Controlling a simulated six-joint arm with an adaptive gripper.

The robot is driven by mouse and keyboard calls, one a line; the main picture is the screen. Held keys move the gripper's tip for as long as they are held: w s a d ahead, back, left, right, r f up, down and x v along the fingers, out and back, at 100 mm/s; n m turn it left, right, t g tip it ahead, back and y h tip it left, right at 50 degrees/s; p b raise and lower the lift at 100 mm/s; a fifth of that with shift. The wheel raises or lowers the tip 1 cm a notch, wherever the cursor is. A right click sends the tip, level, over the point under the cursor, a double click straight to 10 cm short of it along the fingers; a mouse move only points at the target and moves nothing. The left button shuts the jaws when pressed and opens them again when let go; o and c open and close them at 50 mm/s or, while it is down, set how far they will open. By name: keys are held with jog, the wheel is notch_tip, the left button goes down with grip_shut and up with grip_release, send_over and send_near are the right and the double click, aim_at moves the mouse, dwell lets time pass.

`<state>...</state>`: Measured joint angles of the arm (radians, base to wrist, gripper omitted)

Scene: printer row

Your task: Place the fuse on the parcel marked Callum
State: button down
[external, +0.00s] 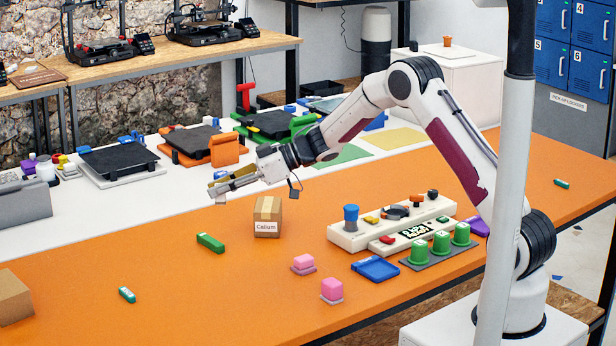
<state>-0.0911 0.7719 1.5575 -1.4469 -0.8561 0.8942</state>
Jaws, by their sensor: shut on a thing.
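The parcel marked Callum (267,214) is a small brown box with a tape strip and a white name label, upright on the orange table. My gripper (221,187) is in the air to the upper left of the parcel in the external view, with its fingers pointing left. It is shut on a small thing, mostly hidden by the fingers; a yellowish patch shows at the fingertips. I cannot make out its shape, so I cannot confirm by sight that it is the fuse. The held thing is apart from the parcel.
Pink blocks (303,263), a blue tray (376,268) and a white control panel (392,222) stand to the right. A plain brown box (14,298) is at the left edge.

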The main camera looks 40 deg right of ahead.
jog(key=w+d+r+m+t+h, duration=0.1)
jog(key=w+d+m+t+h, duration=0.1)
jog(key=w+d, duration=0.3)
jog(key=w+d+r+m+t+h, duration=0.1)
jog(key=w+d+r+m+t, duration=0.1)
jog(key=d, duration=0.6)
jog(key=m+t+h, duration=0.1)
jog(key=m+h, duration=0.2)
send_over(268, 205)
jog(key=shift+w+f, duration=0.1)
jog(key=shift+f, duration=0.6)
jog(key=shift+t, duration=0.3)
jog(key=shift+f, duration=3.15)
jog(key=shift+f, duration=1.85)
jog(key=shift+f, duration=0.1)
